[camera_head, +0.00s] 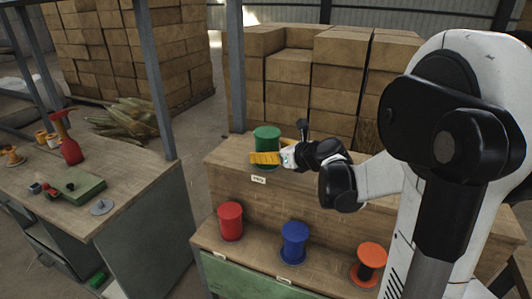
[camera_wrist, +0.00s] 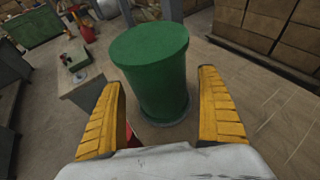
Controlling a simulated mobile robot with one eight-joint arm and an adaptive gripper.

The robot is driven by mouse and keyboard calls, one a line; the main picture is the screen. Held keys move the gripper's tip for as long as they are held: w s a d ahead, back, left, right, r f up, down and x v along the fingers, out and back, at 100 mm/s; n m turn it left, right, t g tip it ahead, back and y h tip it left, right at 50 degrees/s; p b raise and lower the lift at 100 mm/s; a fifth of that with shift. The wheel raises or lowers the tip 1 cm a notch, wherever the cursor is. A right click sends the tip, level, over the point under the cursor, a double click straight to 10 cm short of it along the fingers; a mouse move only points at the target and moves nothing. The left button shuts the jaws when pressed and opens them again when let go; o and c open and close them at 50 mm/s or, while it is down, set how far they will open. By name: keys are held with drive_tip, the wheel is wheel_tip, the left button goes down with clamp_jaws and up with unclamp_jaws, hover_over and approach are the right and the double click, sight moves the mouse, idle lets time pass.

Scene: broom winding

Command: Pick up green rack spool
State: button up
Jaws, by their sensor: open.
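The green rack spool (camera_head: 266,136) stands upright on the upper wooden shelf of the rack, near its left end, above a small white label. My gripper (camera_head: 266,157) is beside it, with its yellow fingers low in front of the spool in the head view. In the wrist view the green spool (camera_wrist: 153,72) stands between the two yellow fingers (camera_wrist: 162,118), one on each side. The fingers are spread wide, with gaps to the spool. The spool's foot rests on the shelf and is partly visible.
On the lower shelf stand a red spool (camera_head: 230,222), a blue spool (camera_head: 294,243) and an orange spool (camera_head: 369,265). A grey post (camera_head: 236,70) rises just left of the green spool. A workbench (camera_head: 130,185) with tools is at left. Stacked boxes (camera_head: 340,70) stand behind.

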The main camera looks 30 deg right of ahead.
drive_tip(key=shift+w+a+f, duration=0.1)
drive_tip(key=shift+w+f, duration=0.2)
drive_tip(key=shift+w, duration=0.35)
drive_tip(key=shift+s+r, duration=0.1)
drive_tip(key=shift+c, duration=1.4)
drive_tip(key=c, duration=1.1)
drive_tip(key=shift+c, duration=0.6)
drive_tip(key=shift+r, duration=0.15)
